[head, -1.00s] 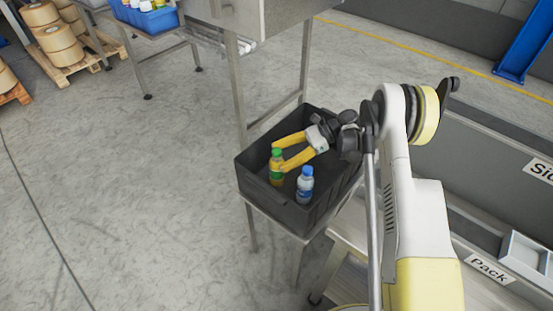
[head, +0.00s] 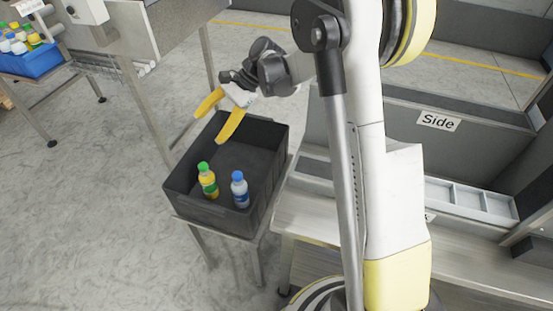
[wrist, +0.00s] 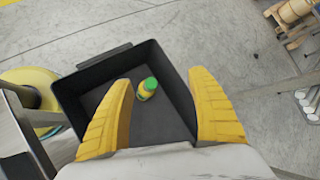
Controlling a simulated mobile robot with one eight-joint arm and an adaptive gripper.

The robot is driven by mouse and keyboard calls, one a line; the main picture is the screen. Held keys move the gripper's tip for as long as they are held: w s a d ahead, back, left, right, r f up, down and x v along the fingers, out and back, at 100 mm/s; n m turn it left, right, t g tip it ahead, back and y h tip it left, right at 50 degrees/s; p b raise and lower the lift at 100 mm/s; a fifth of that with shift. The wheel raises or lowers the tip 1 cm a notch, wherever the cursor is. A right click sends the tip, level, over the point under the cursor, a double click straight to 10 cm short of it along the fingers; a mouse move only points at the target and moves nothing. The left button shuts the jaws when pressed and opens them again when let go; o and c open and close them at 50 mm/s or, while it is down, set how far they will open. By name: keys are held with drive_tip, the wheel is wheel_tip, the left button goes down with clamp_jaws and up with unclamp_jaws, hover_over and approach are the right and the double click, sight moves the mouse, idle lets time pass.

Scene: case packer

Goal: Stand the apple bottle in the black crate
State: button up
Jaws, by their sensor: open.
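The apple bottle (head: 208,180), with a green cap, yellow contents and a green label, stands upright in the black crate (head: 215,214), towards its front. A blue-capped bottle (head: 239,190) stands upright to its right, apart from it. My gripper (head: 208,130) is open and empty, above the crate's far left side and clear of both bottles. In the wrist view the apple bottle (wrist: 147,89) shows between the spread yellow fingers, beyond their tips, inside the crate (wrist: 95,80). The blue-capped bottle cannot be made out there.
The crate sits on a small metal stand. A metal machine frame (head: 150,90) stands close behind it on the left. A blue bin (head: 30,62) of bottles is at the far left. A steel bench with a grey tray (head: 470,198) and a "Side" sign (head: 438,121) is on the right.

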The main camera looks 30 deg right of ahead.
drive_tip(key=s+d+r+n+t+h, duration=0.25)
drive_tip(key=s+r+n+h, duration=0.2)
drive_tip(key=s+r, duration=0.6)
drive_tip(key=s+d+f+n+t+h, duration=0.1)
drive_tip(key=s+d+n+t+h, duration=0.1)
drive_tip(key=s+n, duration=0.2)
drive_tip(key=s+d+f+n+t+h, duration=0.1)
drive_tip(key=s+d+n+t+h, duration=0.1)
drive_tip(key=s, duration=0.9)
drive_tip(key=shift+s+d+n, duration=0.3)
drive_tip(key=shift+d+n, duration=0.4)
drive_tip(key=shift+n, duration=0.25)
drive_tip(key=shift+d+f, duration=0.1)
